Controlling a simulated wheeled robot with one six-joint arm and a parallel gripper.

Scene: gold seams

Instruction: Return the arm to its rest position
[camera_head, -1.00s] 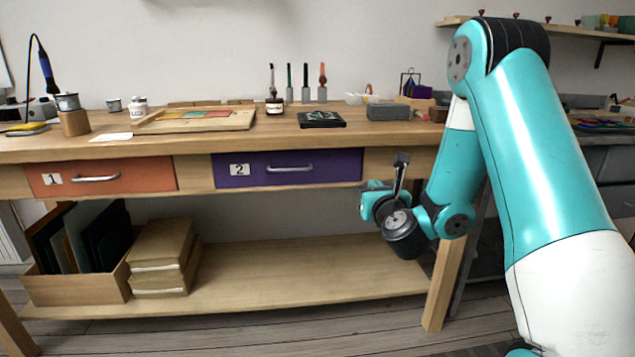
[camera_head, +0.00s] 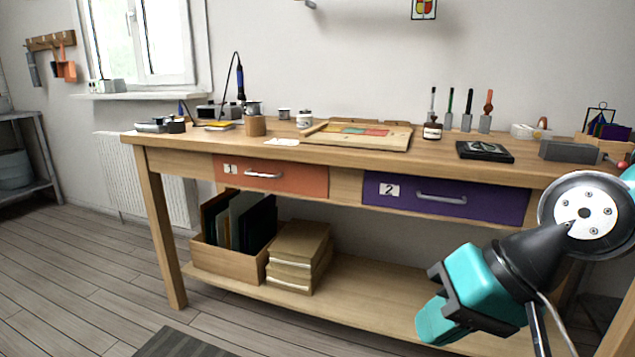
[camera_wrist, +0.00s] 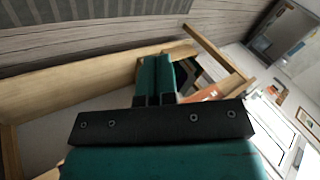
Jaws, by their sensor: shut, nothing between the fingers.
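My gripper (camera_head: 436,322) is at the lower right in the head view, with its teal fingers pointing down and left. It is in front of the bench's lower shelf, below the purple drawer. In the wrist view my gripper (camera_wrist: 155,72) shows its two teal fingers together, shut with nothing between them. The grey round wrist joint is at the right edge of the head view. The rest of my arm is mostly out of frame.
The wooden workbench (camera_head: 350,158) has an orange drawer (camera_head: 285,180) and a purple drawer (camera_head: 470,205), both shut. A folder box (camera_head: 225,260) and stacked tan books (camera_head: 297,255) stand on its lower shelf. Floor (camera_head: 90,270) at left is clear.

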